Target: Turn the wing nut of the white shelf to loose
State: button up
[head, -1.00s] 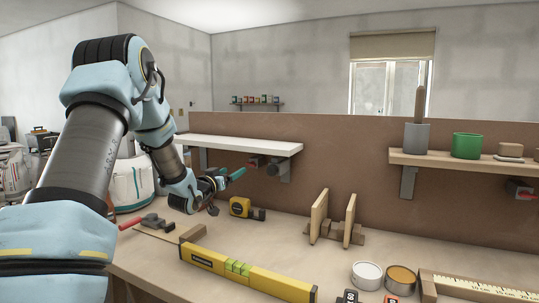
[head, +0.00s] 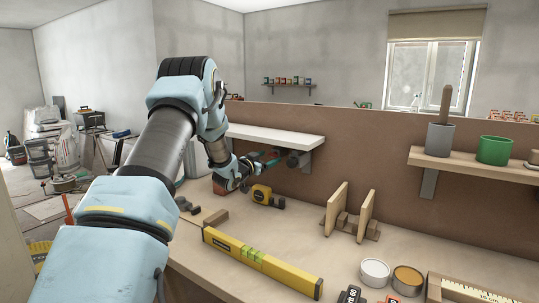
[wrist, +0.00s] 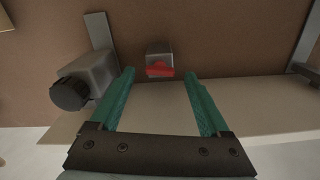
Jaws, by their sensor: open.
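The white shelf (head: 275,137) is fixed to the brown panel in the head view. Its underside shows as a pale band in the wrist view (wrist: 265,121). A red wing nut (wrist: 160,71) sits on a small grey block below the shelf. In the head view my gripper (head: 275,155) is just under the shelf.
A grey block with a black knob (wrist: 71,94) is beside the wing nut, close to one finger. A shelf bracket (head: 306,162) stands near.

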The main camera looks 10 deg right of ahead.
jog(key=shift+w+d, duration=0.4)
jog(key=shift+d, duration=0.05)
